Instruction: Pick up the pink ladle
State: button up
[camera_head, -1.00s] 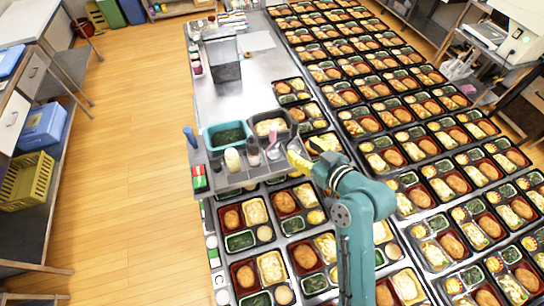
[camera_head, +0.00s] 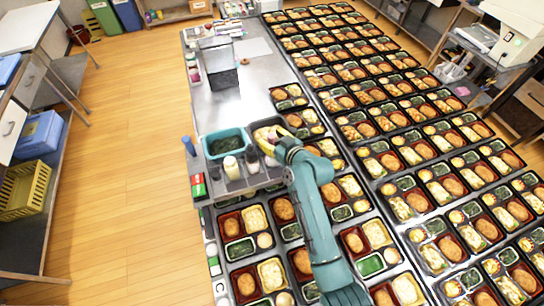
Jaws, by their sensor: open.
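The pink ladle stood among these cups a second ago. It is now mostly or fully hidden behind my gripper and teal wrist. I cannot tell whether the fingers touch it.
A teal tub of dark greens (camera_head: 224,142) and a cream bottle (camera_head: 231,167) are left of my gripper. A dark bottle (camera_head: 252,159) stands close to it. Filled bento trays (camera_head: 381,160) cover the table to the right. A metal bin (camera_head: 219,65) stands farther back.

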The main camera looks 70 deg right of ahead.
jog(key=shift+w+f, duration=0.1)
jog(key=shift+f, duration=0.05)
grip_shut()
dwell(0.4)
